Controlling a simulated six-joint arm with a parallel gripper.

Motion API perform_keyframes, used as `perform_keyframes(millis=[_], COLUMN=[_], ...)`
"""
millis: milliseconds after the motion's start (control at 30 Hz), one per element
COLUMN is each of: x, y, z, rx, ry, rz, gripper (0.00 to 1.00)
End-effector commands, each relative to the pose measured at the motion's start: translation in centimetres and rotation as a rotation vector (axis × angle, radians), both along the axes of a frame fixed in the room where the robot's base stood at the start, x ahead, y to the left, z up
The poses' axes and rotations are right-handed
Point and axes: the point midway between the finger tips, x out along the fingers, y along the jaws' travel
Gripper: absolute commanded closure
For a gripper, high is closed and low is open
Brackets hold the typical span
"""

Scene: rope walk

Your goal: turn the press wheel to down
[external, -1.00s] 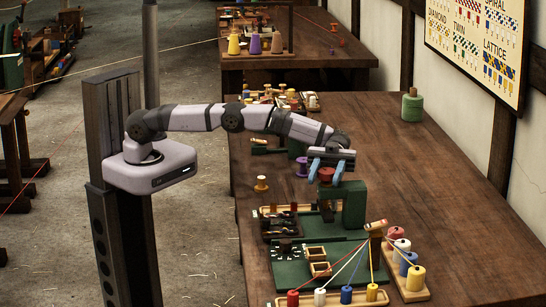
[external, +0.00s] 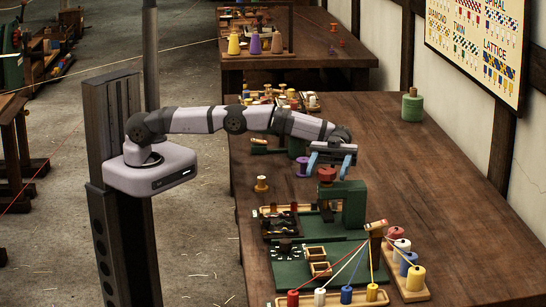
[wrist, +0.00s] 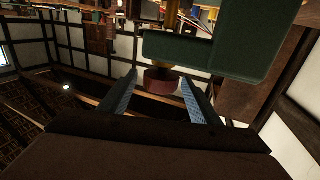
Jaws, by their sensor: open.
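The press wheel (external: 327,174) is a small red knob on top of the green press (external: 353,203) on the workbench. In the wrist view the red wheel (wrist: 160,80) appears between my fingertips, below the green press arm. My gripper (external: 326,174) is open, with its blue fingers pointing down near the wheel's height. The wrist view shows the open fingers (wrist: 159,86) on either side of the wheel, with gaps. I cannot tell whether the fingertips are level with the wheel or short of it. No grip on it shows.
A green board with wooden frames (external: 319,253) lies in front of the press. Colored threads run from a wooden post to several spools (external: 346,294). A purple spool (external: 302,167) stands left of the gripper.

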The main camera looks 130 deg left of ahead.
Motion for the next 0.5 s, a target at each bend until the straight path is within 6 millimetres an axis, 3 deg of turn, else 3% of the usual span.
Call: perform_keyframes(millis=[200, 500], x=[-1.1, -1.6], y=[2.2, 3.1], z=[-0.1, 0.0], rx=[-0.001, 0.0], ry=[0.0, 0.001], rz=[0.0, -0.001], gripper=[0.43, 0.43])
